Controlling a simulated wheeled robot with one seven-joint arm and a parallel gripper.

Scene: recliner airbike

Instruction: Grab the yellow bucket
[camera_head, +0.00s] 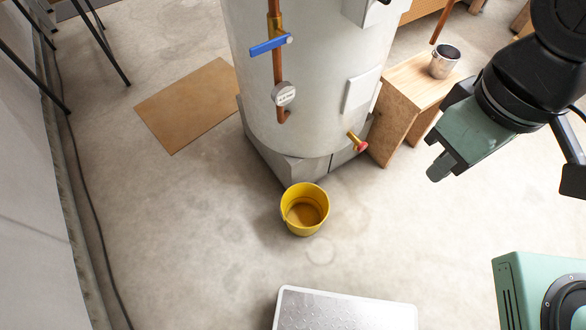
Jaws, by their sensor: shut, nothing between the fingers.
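The yellow bucket (291,219) stands upright on the concrete floor, just in front of the base of a large grey tank. Its open top faces up, and its inside looks empty apart from a brownish bottom. My gripper (438,168) is at the right, up in the air, pointing down and to the left. It is shut and empty. It is well to the right of the bucket and apart from it.
The grey tank (325,60) has a blue-handled valve (270,45) and a red-tipped tap (359,143). A wooden stool (405,90) bears a metal cup (444,62). A cardboard sheet (187,105) lies left. Floor around the bucket's left and front is clear.

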